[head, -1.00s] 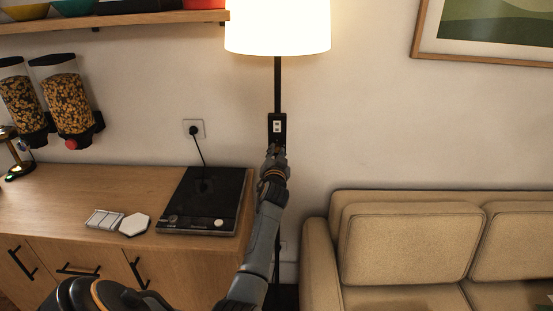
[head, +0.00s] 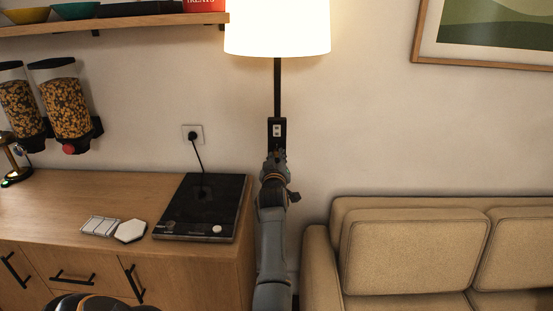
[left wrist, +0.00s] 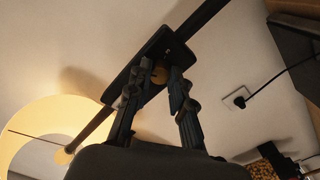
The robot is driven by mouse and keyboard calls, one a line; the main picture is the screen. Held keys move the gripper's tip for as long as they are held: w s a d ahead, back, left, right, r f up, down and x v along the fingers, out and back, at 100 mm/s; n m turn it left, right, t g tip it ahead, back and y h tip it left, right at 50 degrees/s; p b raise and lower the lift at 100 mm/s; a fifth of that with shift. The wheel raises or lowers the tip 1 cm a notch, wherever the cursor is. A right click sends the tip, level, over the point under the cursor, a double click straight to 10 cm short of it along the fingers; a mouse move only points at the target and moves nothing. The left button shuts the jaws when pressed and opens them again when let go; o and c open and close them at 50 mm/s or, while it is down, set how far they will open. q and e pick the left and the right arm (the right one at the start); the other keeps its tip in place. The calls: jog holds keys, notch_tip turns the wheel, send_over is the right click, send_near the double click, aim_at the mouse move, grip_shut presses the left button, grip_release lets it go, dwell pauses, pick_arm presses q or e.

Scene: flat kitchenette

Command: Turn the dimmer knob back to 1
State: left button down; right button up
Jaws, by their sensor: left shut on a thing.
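The dimmer box (head: 283,127) is a dark plate on the black pole of the lit floor lamp (head: 277,28). A small pale panel shows on its upper part; no number can be read. My left gripper (head: 275,157) is at the lower part of the box and hides the knob in the head view. In the left wrist view, the brass-coloured dimmer knob (left wrist: 159,75) sits on the box (left wrist: 150,58), between the two fingertips of my left gripper (left wrist: 155,82). The fingers are shut on the knob. Its pointer position cannot be made out. My right gripper is not in view.
A wooden cabinet (head: 75,200) with a black hob (head: 205,195) stands left of the lamp. A beige sofa (head: 410,250) stands to the right. A plugged wall socket (head: 186,130) is left of the pole.

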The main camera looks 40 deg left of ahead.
pick_arm(q)
jog(key=n, duration=0.3)
jog(key=shift+n+p, duration=0.3)
jog(key=shift+n, duration=0.1)
jog(key=n, duration=0.2)
jog(key=shift+n+p, duration=0.3)
jog(key=shift+n, duration=0.1)
jog(key=n+p, duration=0.1)
jog(key=n, duration=0.5)
jog(key=shift+f, duration=0.1)
jog(key=shift+p, duration=0.3)
jog(key=c, duration=1.2)
grip_release()
